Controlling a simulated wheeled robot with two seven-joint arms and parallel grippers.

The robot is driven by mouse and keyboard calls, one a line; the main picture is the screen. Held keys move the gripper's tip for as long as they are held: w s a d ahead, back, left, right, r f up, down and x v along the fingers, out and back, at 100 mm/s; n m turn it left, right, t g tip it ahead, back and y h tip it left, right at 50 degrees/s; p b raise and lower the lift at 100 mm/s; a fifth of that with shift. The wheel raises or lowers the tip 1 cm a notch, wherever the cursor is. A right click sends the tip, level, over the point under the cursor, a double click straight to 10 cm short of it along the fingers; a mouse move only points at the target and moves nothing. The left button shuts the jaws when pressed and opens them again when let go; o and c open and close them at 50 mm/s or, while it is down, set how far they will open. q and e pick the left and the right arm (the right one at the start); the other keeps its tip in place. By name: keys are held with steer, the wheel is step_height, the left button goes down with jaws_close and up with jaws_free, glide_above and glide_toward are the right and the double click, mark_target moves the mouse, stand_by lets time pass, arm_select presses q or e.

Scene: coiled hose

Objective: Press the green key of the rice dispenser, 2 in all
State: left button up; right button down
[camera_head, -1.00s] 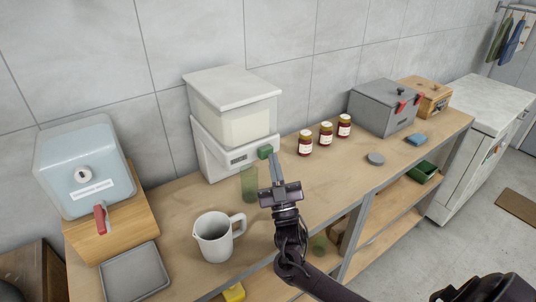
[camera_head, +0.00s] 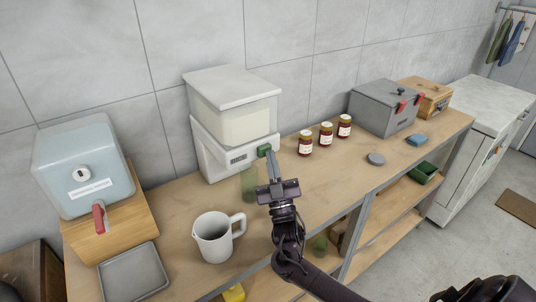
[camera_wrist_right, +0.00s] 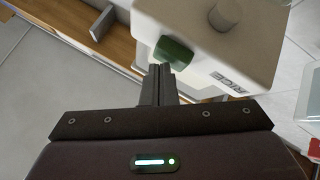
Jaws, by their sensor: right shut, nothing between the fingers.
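The rice dispenser (camera_head: 210,150), a white box with a pale hopper and lid, stands on the wooden counter against the wall. Its green key (camera_head: 264,150) sticks out at the right of its front, and shows in the right wrist view (camera_wrist_right: 174,49). A translucent green cup (camera_head: 249,184) stands below the dispenser front. My right gripper (camera_head: 269,154) is shut and empty, its fingertips (camera_wrist_right: 160,68) right at the key. I cannot tell whether they touch it. The gripper partly covers the key's lower edge. My left gripper is out of view.
A white jug (camera_head: 213,240) stands in front of the dispenser. Several jars (camera_head: 326,134) stand right of it, with a grey box (camera_head: 382,110) beyond. A light blue appliance (camera_head: 80,165) and a grey tray (camera_head: 134,274) are at left.

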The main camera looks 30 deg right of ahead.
steer(key=shift+w, duration=0.2)
steer(key=shift+s, duration=0.1)
stand_by(0.4)
steer(key=shift+s+p, duration=0.45)
steer(key=shift+s, duration=0.65)
steer(key=shift+d, duration=0.1)
steer(key=s+p, duration=0.2)
steer(key=s, duration=0.3)
steer(key=shift+d, duration=0.2)
